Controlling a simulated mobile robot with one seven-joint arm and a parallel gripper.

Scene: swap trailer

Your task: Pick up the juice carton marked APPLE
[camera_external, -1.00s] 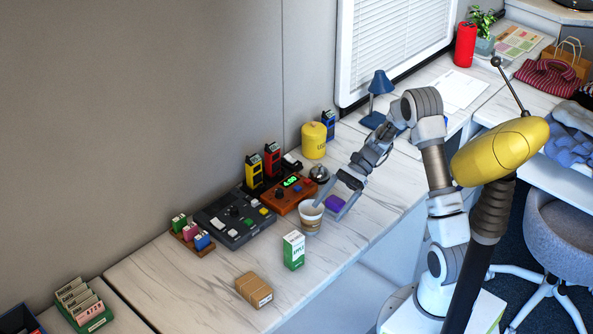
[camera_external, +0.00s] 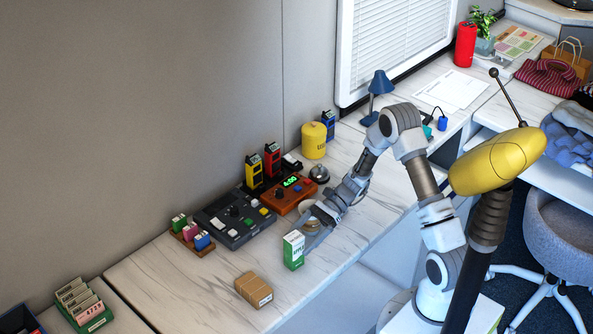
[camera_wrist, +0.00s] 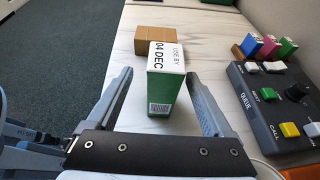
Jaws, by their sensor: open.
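The green and white juice carton (camera_external: 293,251) stands upright on the marble-look counter, its APPLE lettering facing out in the external view. In the wrist view the carton (camera_wrist: 166,80) shows a white top reading USE BY 04 DEC. My gripper (camera_external: 304,238) is low beside the carton, on its far right side in the external view. In the wrist view my gripper (camera_wrist: 160,95) is open, with one finger on each side of the carton and gaps between. The carton is not held.
A cardboard box (camera_external: 254,289) lies just beyond the carton. A dark button console (camera_external: 235,219) and an orange clock unit (camera_external: 295,196) stand toward the wall. The counter's front edge is close by.

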